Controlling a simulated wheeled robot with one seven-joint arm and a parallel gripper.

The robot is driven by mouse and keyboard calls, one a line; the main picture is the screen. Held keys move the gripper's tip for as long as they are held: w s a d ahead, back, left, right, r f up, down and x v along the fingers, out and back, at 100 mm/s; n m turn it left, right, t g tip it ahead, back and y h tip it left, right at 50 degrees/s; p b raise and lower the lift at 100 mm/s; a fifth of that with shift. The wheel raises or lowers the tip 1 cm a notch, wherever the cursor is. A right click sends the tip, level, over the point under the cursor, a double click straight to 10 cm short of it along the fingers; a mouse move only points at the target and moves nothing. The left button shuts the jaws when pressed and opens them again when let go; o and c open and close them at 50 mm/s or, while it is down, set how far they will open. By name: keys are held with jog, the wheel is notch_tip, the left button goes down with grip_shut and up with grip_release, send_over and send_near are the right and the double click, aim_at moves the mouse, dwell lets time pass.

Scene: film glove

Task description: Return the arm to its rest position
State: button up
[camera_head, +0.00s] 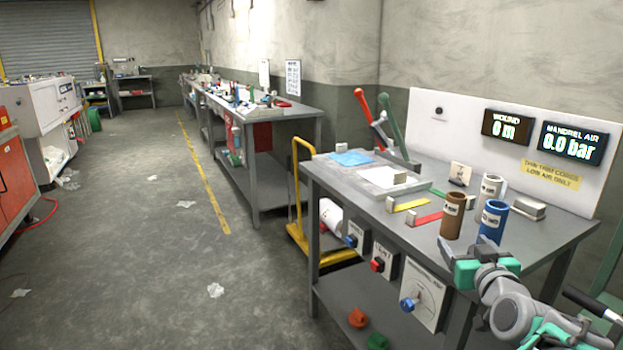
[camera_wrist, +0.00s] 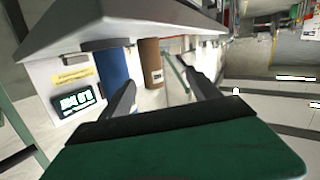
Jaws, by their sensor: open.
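My arm and gripper (camera_head: 482,244) are at the lower right in the head view, at the front right edge of the grey workbench (camera_head: 345,184). In the wrist view the two dark fingers of my gripper (camera_wrist: 158,92) stand apart with nothing between them. Beyond the fingers are the brown tube (camera_wrist: 150,62) and the blue tube (camera_wrist: 112,70). In the head view the brown tube (camera_head: 452,216) and the blue tube (camera_head: 492,222) stand upright on the bench, just behind my gripper. I cannot tell the exact gap between them and the gripper.
A light tube (camera_head: 490,188) stands behind the coloured tubes. A white back panel (camera_head: 450,115) carries two displays reading 0 m and 0.0 bar. Red and green levers (camera_head: 367,108) rise at the far end. A yellow trolley (camera_head: 297,190) stands beyond the bench. The floor at left is mostly clear.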

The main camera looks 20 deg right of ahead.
jog(key=w+a+n+g+y+p, duration=0.2)
jog(key=w+a+y+p, duration=0.15)
jog(key=a, duration=0.65)
jog(key=w+a+n+g+y+p, duration=0.1)
jog(key=w+a+g+y+p, duration=0.2)
jog(key=a, duration=0.7)
jog(key=s+a+g+p, duration=0.3)
jog(key=s+a+p, duration=0.2)
jog(key=a, duration=0.4)
jog(key=s+a+r+n+g+y+p, duration=0.1)
jog(key=s+a+g+p, duration=0.2)
jog(key=s+a+p, duration=0.3)
jog(key=s+a, duration=0.1)
jog(key=a, duration=0.2)
jog(key=shift+a+r+g, duration=0.2)
jog(key=shift+g, duration=0.1)
jog(key=shift+c, duration=0.2)
